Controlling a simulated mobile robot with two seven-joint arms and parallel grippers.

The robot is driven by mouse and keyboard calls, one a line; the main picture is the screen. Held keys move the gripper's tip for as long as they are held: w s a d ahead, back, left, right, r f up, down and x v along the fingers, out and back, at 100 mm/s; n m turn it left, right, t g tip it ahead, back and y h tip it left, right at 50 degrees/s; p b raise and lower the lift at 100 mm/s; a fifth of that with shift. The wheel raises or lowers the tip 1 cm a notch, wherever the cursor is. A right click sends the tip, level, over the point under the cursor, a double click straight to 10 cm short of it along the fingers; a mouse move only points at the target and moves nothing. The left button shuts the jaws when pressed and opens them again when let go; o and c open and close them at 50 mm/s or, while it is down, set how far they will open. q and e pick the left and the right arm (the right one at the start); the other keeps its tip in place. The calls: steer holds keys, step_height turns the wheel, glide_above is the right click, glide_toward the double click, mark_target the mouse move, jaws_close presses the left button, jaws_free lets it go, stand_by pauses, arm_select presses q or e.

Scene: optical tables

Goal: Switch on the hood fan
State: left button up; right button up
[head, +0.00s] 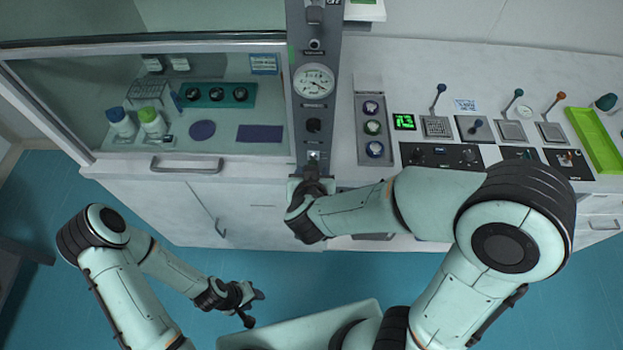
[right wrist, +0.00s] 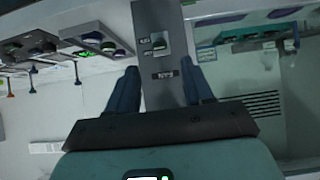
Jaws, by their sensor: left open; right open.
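The fume hood's grey control column (head: 298,130) runs down the middle of the head view, with a round gauge and knobs. A small light switch (head: 313,156) sits near its lower end; its label is too small to read. My right gripper (head: 312,170) is just below this switch in the head view, partly hidden by its own wrist. In the right wrist view its open fingers (right wrist: 163,85) stand either side of the column, and the switch (right wrist: 158,42) shows beyond the fingertips, apart from them. My left gripper (head: 250,302) is open and empty, low over the floor.
The hood interior (head: 190,75) at left holds bottles, a rack and a teal block with knobs. A bench (head: 470,75) at right carries several levers, a green display (head: 404,121) and a green tray (head: 600,140). The floor before the cabinets is clear.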

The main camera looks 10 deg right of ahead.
steer(key=shift+v, duration=2.35)
steer(key=w+d+f+g+y, duration=0.1)
steer(key=d+f+g, duration=0.1)
steer(key=f, duration=0.8)
steer(key=w+d+f+g+y, duration=0.1)
steer(key=w+d+f, duration=0.1)
steer(key=f, duration=0.8)
steer(key=s+a+f+g+y, duration=0.1)
steer(key=s+f+g+y, duration=0.3)
steer(key=s+f, duration=1.2)
steer(key=s+g, duration=0.1)
steer(key=g, duration=0.2)
steer(key=shift+f+m+y, duration=0.3)
steer(key=shift+f, duration=0.1)
